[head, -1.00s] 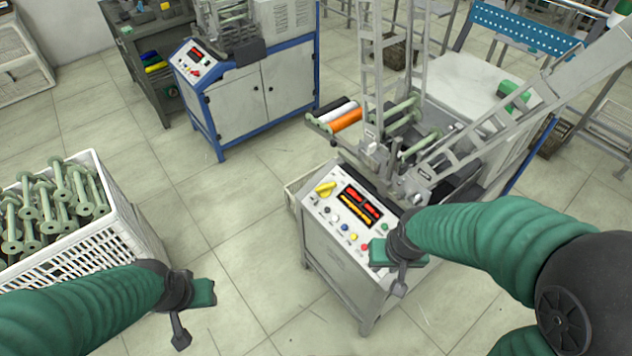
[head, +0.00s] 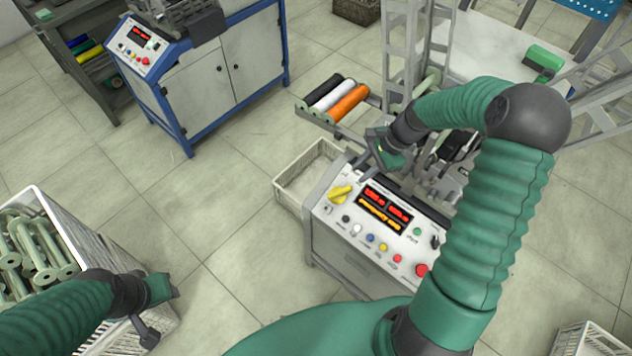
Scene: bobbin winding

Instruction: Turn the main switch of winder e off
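The nearer winder has a white sloping control panel (head: 322,210). Its large yellow rotary switch (head: 340,193) sits at the panel's upper left, its handle slanting up to the right. The red and amber displays (head: 387,208) beside it are lit. I cannot read a letter on this winder. My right gripper (head: 367,168) is just above and right of the yellow switch, pointing down toward it, with a small gap in the picture. Whether its fingers are apart is unclear. My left gripper (head: 158,300) hangs at the lower left beside the bobbin crate, touching nothing I can make out.
A white crate of green bobbins (head: 55,215) stands at the left. An empty pale bin (head: 300,180) sits left of the winder. Black, white and orange spools (head: 345,103) lie behind the panel. A second winder (head: 215,85) stands at the back left. Open floor lies between.

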